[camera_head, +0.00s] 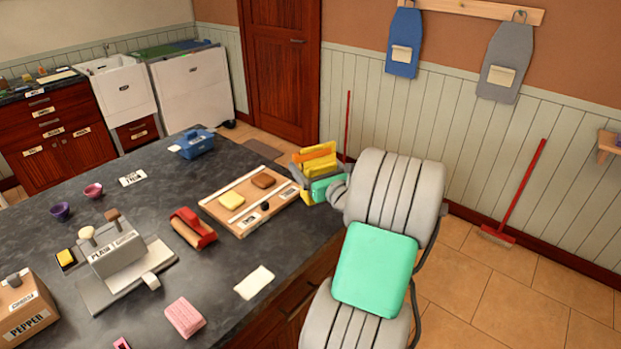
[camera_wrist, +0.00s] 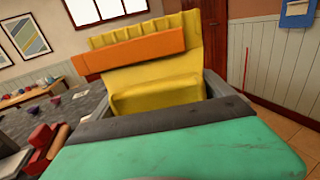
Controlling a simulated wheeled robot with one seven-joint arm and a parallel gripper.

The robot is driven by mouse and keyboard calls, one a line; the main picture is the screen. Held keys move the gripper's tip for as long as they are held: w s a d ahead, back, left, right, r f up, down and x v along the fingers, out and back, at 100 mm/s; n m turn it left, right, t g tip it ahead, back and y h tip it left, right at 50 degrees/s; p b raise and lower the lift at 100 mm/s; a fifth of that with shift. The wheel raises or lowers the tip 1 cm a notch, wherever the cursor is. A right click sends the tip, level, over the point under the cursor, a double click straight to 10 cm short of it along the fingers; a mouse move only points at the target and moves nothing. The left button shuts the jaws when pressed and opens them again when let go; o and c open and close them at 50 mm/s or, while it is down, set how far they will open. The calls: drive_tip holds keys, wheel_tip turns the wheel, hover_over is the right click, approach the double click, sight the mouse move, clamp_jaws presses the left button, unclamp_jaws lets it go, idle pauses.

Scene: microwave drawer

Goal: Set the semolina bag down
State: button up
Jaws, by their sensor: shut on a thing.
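The semolina bag is most likely the yellow bag with an orange band (camera_head: 318,158) at the counter's far right edge in the head view. No label on it is readable. My gripper (camera_head: 316,181) is shut on this bag. In the wrist view the yellow bag (camera_wrist: 155,88) stands large and roughly upright, slightly tilted, between the dark fingers of my gripper (camera_wrist: 160,106). The counter (camera_head: 130,215) has a dark stone top. The bag's underside is hidden by my gripper, so I cannot tell whether it touches the counter.
A wooden tray (camera_head: 273,218) with a yellow and a brown block lies left of my gripper. A red-handled roller (camera_head: 193,229), a grey scale (camera_head: 115,255), a blue caddy (camera_head: 194,143) and a white card (camera_head: 254,282) are on the counter. Bare counter lies between several of them.

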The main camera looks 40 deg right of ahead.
drive_tip(key=f, duration=0.2)
drive_tip(key=w+d+f, duration=0.1)
drive_tip(key=f, duration=0.1)
drive_tip(key=w+f, duration=0.1)
drive_tip(key=f, duration=0.1)
drive_tip(key=shift+w+d+f, duration=0.15)
drive_tip(key=shift+w+d, duration=0.05)
drive_tip(key=shift+d, duration=0.05)
drive_tip(key=o, duration=1.7)
drive_tip(key=shift+f, duration=0.1)
drive_tip(key=shift+o, duration=0.2)
drive_tip(key=b+v, duration=0.1)
drive_tip(key=v, duration=1.1)
drive_tip(key=shift+b, duration=0.4)
